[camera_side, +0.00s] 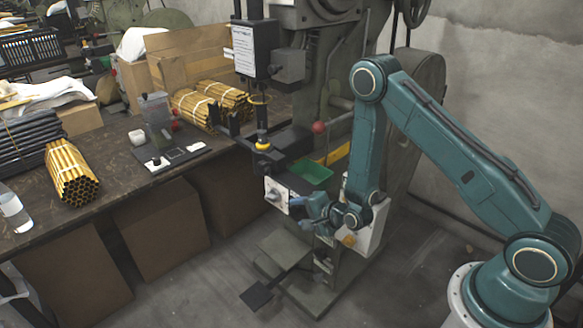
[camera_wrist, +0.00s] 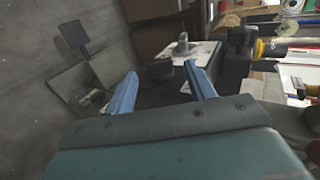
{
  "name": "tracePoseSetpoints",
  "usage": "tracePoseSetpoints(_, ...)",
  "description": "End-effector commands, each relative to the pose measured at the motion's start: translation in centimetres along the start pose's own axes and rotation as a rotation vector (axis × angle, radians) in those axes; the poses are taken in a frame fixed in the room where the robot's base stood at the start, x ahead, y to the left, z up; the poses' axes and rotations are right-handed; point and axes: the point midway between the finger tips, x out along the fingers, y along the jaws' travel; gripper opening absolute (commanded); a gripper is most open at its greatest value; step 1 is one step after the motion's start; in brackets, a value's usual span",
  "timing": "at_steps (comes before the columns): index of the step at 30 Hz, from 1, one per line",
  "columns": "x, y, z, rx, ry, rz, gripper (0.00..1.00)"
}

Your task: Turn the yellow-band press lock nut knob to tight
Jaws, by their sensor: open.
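The press with the yellow band (camera_side: 263,146) stands in the middle of the side view; a yellow band (camera_wrist: 268,48) also shows at the right of the wrist view. A pale plate on the press front carries a small grey knob (camera_side: 272,195), which shows in the wrist view (camera_wrist: 183,46) beyond my fingertips. Its markings are too small to read. My gripper (camera_wrist: 161,69) is open, with two blue fingers apart and a dark rounded part (camera_wrist: 160,70) seen between them. In the side view my gripper (camera_side: 300,205) is just right of the plate, apart from the knob.
A green tray (camera_side: 313,171) sits above the plate. A red ball handle (camera_side: 319,127) sticks out behind it. A foot pedal (camera_side: 257,296) lies low in front. The bench (camera_side: 110,185) at left holds bundled tubes (camera_side: 72,172) and a small fixture (camera_side: 160,120).

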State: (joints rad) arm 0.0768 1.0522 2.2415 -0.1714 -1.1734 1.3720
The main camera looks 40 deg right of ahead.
Motion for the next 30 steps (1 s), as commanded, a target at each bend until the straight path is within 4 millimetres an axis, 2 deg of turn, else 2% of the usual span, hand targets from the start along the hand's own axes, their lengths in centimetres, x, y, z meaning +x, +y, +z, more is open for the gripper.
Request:
tracePoseSetpoints(6,-2.7,0.0,-0.1,0.003,0.002,0.001,0.55)
tracePoseSetpoints(12,-4.1,0.1,0.0,0.002,-0.001,0.002,0.55)
tracePoseSetpoints(19,-5.0,0.0,0.0,0.003,0.001,0.0,0.55)
tracePoseSetpoints(30,-5.2,0.0,0.0,0.001,0.001,-0.001,0.55)
